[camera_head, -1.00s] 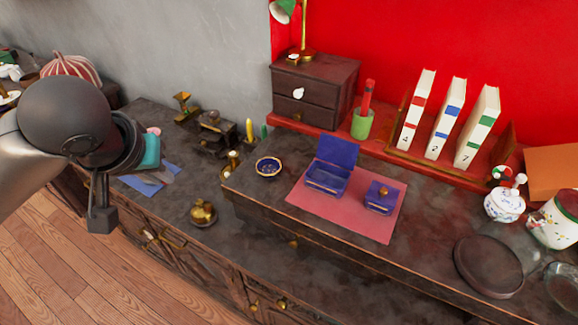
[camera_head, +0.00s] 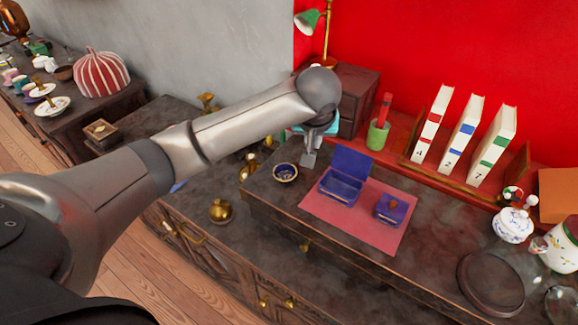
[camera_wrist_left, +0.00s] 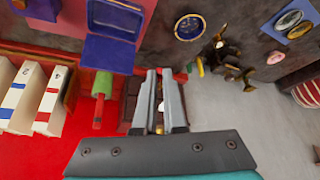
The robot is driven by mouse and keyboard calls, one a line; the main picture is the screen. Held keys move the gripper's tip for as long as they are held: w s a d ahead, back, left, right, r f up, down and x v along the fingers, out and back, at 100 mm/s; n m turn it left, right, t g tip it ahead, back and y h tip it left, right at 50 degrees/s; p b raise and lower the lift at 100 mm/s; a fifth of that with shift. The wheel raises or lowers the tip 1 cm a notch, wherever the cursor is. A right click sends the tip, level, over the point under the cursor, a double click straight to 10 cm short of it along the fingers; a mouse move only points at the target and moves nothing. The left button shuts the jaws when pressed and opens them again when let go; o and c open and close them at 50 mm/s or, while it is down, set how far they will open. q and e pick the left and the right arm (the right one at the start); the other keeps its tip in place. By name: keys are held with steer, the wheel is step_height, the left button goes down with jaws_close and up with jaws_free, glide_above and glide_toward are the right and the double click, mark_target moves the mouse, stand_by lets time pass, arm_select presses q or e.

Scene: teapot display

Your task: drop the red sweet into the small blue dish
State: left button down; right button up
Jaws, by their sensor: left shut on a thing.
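The small blue dish (camera_head: 285,172) is round with a gold rim and stands on the raised dark counter, left of the red mat. It also shows in the left wrist view (camera_wrist_left: 190,26), at the top. My left gripper (camera_head: 309,164) is over the counter, just right of the dish and near the open blue box, pointing down. In the left wrist view its two fingers (camera_wrist_left: 159,72) are close together. My right gripper is not in view.
An open blue box (camera_head: 341,186) and a closed blue box (camera_head: 389,208) stand on the red mat (camera_head: 350,229). A green cup (camera_head: 377,136) with a red stick and a dark drawer cabinet (camera_head: 357,88) are behind. A brass pot (camera_head: 221,211) stands on the lower counter.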

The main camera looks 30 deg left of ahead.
mark_target(278, 172)
arm_select(q)
steer(key=a+f+n, duration=0.1)
steer(key=a+f, duration=0.2)
steer(key=a+f+n+y+p, duration=0.1)
steer(key=a+f, duration=0.2)
steer(key=w+a+f+n+p, duration=0.1)
steer(key=a+f, duration=0.2)
steer(key=shift+a+n+g+y, duration=0.25)
steer(key=shift+n+g+y, duration=0.05)
steer(key=shift+g, duration=0.1)
step_height(278, 172, down, 5)
steer(key=b, duration=0.5)
steer(key=c, duration=0.9)
jaws_free()
